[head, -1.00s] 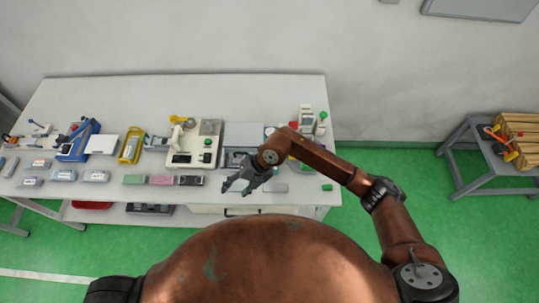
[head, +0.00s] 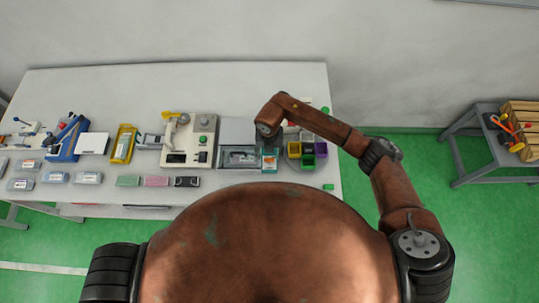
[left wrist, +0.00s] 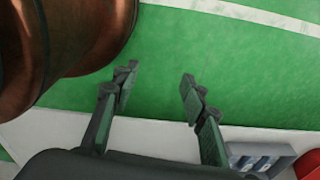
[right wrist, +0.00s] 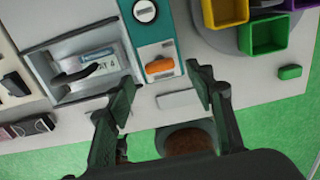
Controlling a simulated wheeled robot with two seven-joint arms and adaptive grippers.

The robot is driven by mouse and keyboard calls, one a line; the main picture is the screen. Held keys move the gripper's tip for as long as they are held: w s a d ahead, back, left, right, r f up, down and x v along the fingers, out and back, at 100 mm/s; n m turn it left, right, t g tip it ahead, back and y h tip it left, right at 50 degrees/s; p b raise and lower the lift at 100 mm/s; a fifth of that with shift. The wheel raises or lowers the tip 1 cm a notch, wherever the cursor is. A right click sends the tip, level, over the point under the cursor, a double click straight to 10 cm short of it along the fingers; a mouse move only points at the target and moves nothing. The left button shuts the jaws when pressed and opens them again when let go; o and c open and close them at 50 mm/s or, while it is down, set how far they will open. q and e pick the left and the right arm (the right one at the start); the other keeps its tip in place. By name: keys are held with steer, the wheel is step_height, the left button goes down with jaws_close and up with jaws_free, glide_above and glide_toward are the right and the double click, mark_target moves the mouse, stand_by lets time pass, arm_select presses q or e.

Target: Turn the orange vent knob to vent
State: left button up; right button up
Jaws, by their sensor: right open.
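The orange vent knob (right wrist: 160,67) lies crosswise on a pale plate of a teal panel (right wrist: 158,43), below a round white dial (right wrist: 145,11). The panel also shows in the head view (head: 270,166), beside a grey machine. My right gripper (right wrist: 162,80) is open and empty over the panel's front end. Its fingers appear on either side of the knob in the right wrist view, apart from it; their height above it is unclear. In the head view my right wrist hides most of this gripper. My left gripper (left wrist: 158,76) is open and empty over the green floor.
A grey machine with a tray (head: 240,158) adjoins the panel on the left. Coloured bins (head: 307,160) stand to its right. A green block (right wrist: 290,72) and a pale flat plate (right wrist: 180,99) lie near the bench's front edge.

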mark_target(269, 159)
step_height(269, 159, down, 3)
steer(key=shift+f, duration=0.2)
steer(key=shift+f+p, duration=0.25)
steer(key=shift+p, duration=0.05)
steer(key=c, duration=1.2)
arm_select(q)
steer(key=shift+w+r, duration=0.2)
steer(key=shift+r, duration=0.15)
arm_select(e)
steer(key=shift+o, duration=0.2)
